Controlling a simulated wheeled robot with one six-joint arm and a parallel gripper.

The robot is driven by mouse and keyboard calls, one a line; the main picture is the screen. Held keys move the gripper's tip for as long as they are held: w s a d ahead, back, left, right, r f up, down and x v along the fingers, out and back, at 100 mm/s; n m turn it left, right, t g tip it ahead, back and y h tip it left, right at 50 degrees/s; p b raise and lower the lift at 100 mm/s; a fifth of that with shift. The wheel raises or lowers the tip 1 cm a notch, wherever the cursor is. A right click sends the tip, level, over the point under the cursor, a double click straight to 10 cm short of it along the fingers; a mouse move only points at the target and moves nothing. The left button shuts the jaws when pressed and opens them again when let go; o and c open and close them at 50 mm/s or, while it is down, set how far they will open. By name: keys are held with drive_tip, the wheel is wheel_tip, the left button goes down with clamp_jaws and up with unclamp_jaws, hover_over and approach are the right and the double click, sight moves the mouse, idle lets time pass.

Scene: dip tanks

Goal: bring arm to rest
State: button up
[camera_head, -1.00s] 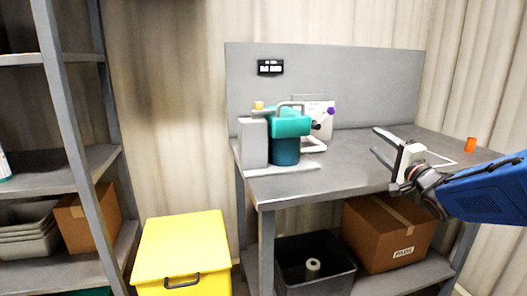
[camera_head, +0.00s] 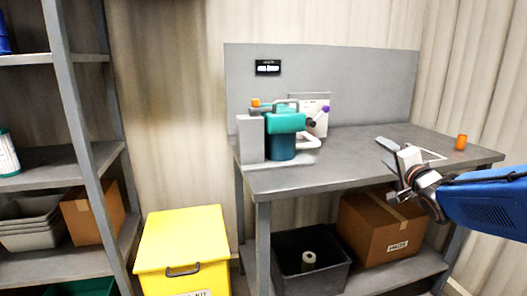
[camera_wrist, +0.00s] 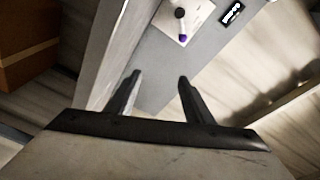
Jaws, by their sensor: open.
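My gripper (camera_head: 386,154) is at the right side of the bench in the head view, at the end of my blue arm. In the wrist view its two dark fingers (camera_wrist: 157,84) stand apart with nothing between them. The grey bench (camera_head: 300,180) is behind and below it in the head view. Whether the gripper touches the bench top cannot be told. The teal device (camera_head: 284,135) on a grey stand is at the bench's left end, well apart from the gripper.
A cardboard box (camera_head: 380,228) and a dark bin (camera_head: 300,282) are on the lower shelf. A yellow chest (camera_head: 182,240) stands left of the bench, and a grey rack (camera_head: 75,120) farther left.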

drive_tip(key=s+a+f+n+g, duration=0.2)
drive_tip(key=s+f+n+g, duration=0.2)
drive_tip(key=s+f, duration=0.3)
drive_tip(key=s+a+f+n+g, duration=0.3)
drive_tip(key=s+f+n+g, duration=0.1)
drive_tip(key=s, duration=1.1)
drive_tip(key=s+a+f+n+g+h, duration=0.1)
drive_tip(key=s+f+n+g, duration=0.3)
drive_tip(key=s+f, duration=0.5)
drive_tip(key=s+a+g, duration=0.1)
drive_tip(key=s, duration=0.2)
drive_tip(key=shift+a+f+g, duration=0.3)
drive_tip(key=shift+a, duration=0.1)
